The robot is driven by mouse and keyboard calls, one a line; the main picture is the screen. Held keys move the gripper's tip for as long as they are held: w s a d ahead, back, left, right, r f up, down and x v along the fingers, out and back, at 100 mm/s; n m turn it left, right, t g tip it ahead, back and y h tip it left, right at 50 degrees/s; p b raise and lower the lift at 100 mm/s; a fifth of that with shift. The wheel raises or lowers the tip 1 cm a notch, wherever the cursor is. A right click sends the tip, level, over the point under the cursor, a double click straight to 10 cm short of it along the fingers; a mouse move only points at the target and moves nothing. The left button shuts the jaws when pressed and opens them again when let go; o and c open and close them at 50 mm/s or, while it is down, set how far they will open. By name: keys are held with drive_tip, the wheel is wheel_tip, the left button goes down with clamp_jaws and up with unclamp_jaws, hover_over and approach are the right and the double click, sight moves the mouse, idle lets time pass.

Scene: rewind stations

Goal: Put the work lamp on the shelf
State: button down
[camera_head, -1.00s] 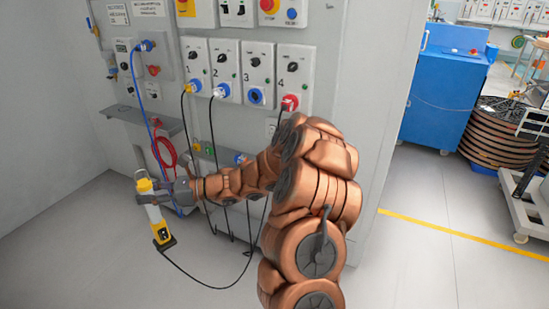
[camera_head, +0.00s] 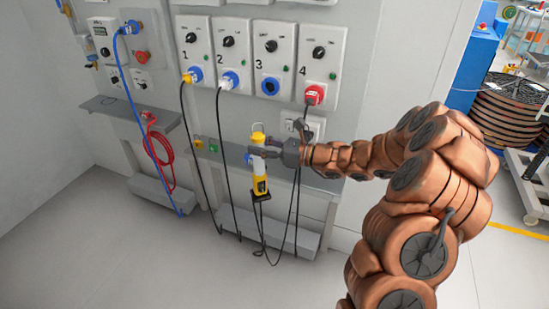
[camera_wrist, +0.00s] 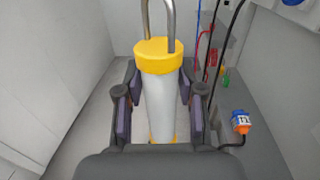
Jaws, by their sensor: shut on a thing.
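The work lamp (camera_head: 260,185) has a white body, yellow ends and a metal hook. It is upright in my gripper (camera_head: 263,154) in front of the wall panel. My gripper is shut around its white body, which also shows between the fingers in the wrist view (camera_wrist: 160,105). A black cable hangs from its base and loops low. A grey shelf (camera_head: 228,157) runs along the panel behind the lamp; the lamp overlaps it in the head view, and I cannot tell the gap. Another grey shelf (camera_head: 108,104) is further left.
A red coiled cable (camera_head: 160,148) and a blue cable (camera_head: 137,90) hang at the left shelf. Black cables drop from sockets with yellow, blue and red plugs (camera_head: 314,95). Low grey ledges (camera_head: 283,236) stand below. An orange-blue plug (camera_wrist: 240,122) shows right of the fingers. Front floor is open.

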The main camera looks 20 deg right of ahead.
drive_tip(key=s+d+f+m+t+h+b, duration=0.1)
drive_tip(key=s+d+m+t+h+b, duration=0.2)
drive_tip(key=d, duration=0.7)
drive_tip(key=s+d+m+t+h+b, duration=0.2)
drive_tip(key=s+d+h+b, duration=0.15)
drive_tip(key=d, duration=0.55)
drive_tip(key=s+d+f+m+t+h+b, duration=0.1)
drive_tip(key=s+d+m+t+h+b, duration=0.2)
drive_tip(key=d, duration=0.7)
drive_tip(key=w+f, duration=0.2)
drive_tip(key=w, duration=0.5)
drive_tip(key=w+f+g+h, duration=0.1)
drive_tip(key=w+f, duration=0.2)
drive_tip(key=w, duration=0.4)
drive_tip(key=shift+w+d, duration=0.4)
drive_tip(key=shift+d, duration=0.05)
drive_tip(key=c, duration=0.7)
unclamp_jaws()
drive_tip(key=shift+f, duration=0.1)
